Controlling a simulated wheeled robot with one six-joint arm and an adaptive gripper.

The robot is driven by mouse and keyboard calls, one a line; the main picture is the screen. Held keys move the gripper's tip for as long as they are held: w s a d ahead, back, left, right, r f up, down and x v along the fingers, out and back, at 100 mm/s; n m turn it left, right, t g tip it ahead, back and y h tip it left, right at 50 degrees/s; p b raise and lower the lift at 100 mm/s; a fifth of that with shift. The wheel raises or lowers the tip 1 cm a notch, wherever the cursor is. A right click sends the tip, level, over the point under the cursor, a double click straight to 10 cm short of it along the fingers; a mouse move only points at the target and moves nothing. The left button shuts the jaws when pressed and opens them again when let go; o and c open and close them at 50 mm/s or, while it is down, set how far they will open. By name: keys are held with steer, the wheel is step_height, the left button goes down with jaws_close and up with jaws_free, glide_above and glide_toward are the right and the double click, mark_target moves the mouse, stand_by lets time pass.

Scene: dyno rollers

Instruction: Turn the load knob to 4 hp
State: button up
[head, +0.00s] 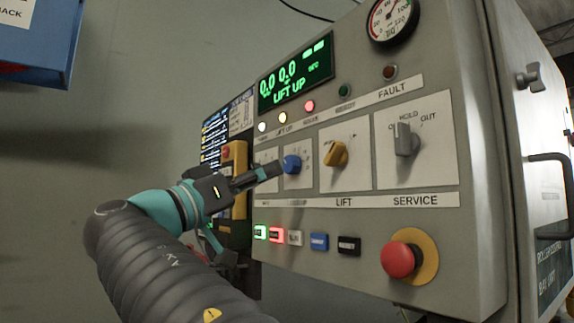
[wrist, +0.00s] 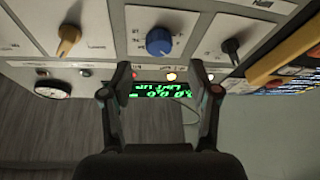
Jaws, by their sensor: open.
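A blue knob (head: 292,164) sits on a white plate on the grey control panel (head: 320,215). Its label is too small to read, so I cannot confirm it is the load knob. In the wrist view the blue knob (wrist: 159,41) lies ahead of my open, empty gripper (wrist: 162,78), roughly centred between the fingertips and apart from them. The scale around the knob is unreadable. In the head view my gripper (head: 270,171) is at the panel's left, just left of the blue knob, partly hiding the leftmost plate. A dark knob (wrist: 231,47) shows there in the wrist view.
A yellow lift knob (head: 336,154) and a grey service knob (head: 405,140) stand to the right. Below are several push buttons (head: 319,241) and a red emergency button (head: 398,260). The green display (head: 297,75) reads LIFT UP. A yellow pendant (head: 236,185) hangs at the left.

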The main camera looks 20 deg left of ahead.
mark_target(287, 165)
steer(key=x, duration=0.5)
steer(key=shift+w+d+r+p, duration=0.1)
steer(key=shift+w+d+p, duration=0.15)
steer(key=shift+d+p, duration=0.1)
steer(key=shift+a, duration=0.1)
steer(key=c, duration=1.2)
